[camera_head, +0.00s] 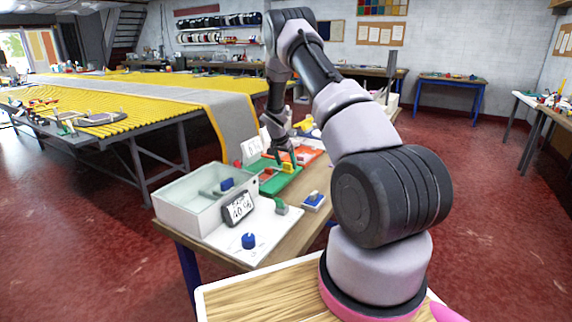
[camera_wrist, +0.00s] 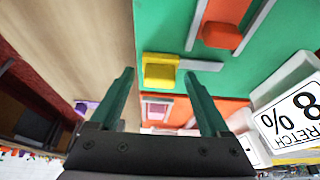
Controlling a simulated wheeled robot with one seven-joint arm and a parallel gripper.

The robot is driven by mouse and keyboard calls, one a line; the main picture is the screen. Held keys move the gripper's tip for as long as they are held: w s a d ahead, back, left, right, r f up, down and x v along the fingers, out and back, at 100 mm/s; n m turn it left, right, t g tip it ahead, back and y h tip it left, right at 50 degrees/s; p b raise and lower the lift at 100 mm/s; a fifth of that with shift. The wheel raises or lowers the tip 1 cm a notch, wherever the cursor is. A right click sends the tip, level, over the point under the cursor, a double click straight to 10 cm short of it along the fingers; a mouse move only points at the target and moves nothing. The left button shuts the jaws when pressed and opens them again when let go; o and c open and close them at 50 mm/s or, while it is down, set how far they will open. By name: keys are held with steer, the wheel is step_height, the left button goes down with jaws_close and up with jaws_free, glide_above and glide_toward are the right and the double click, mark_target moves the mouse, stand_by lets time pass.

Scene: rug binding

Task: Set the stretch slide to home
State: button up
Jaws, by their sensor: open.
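My gripper (camera_head: 283,158) is over the green board (camera_head: 272,183) on the bench. In the wrist view my gripper (camera_wrist: 159,80) is open, its two dark green fingers apart and empty. A yellow block (camera_wrist: 160,72) with a light grey bar beside it sits on the green board (camera_wrist: 160,25), in the picture between the fingertips. An orange-red block (camera_wrist: 222,36) sits in another grey-edged track on this board. A white card (camera_wrist: 295,115) reading "STRETCH" and "8 %" stands beside the board. I cannot tell which block is the stretch slide, or whether the fingers straddle the yellow one.
An open white box (camera_head: 190,200) with a dark-framed display (camera_head: 239,208) stands at the near end of the bench. A blue knob (camera_head: 249,240), a green block (camera_head: 281,206) and a small blue-and-white item (camera_head: 313,201) lie near it. An orange board (camera_head: 312,153) lies beyond the green one.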

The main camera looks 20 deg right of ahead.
steer(key=v, duration=1)
steer(key=shift+a+r, duration=0.15)
steer(key=shift+r, duration=0.1)
steer(key=s+a+r+n+t+y, duration=0.1)
steer(key=s+a+r, duration=0.2)
steer(key=s+r, duration=0.7)
steer(key=s+a+r+n+t+y, duration=0.1)
steer(key=s+a+r+y, duration=0.15)
steer(key=s+r, duration=0.8)
steer(key=s+a+r+n, duration=0.1)
steer(key=s+a+r, duration=0.1)
steer(key=s, duration=0.5)
steer(key=s+a+r+n+t+y, duration=0.1)
steer(key=s+a+r, duration=0.2)
steer(key=s+r, duration=0.2)
steer(key=s+a+r+n+t+y, duration=0.1)
steer(key=s+r, duration=0.3)
steer(key=s, duration=0.5)
steer(key=shift+s+a+n, duration=0.4)
steer(key=shift+a+n, duration=0.2)
steer(key=shift+a, duration=0.2)
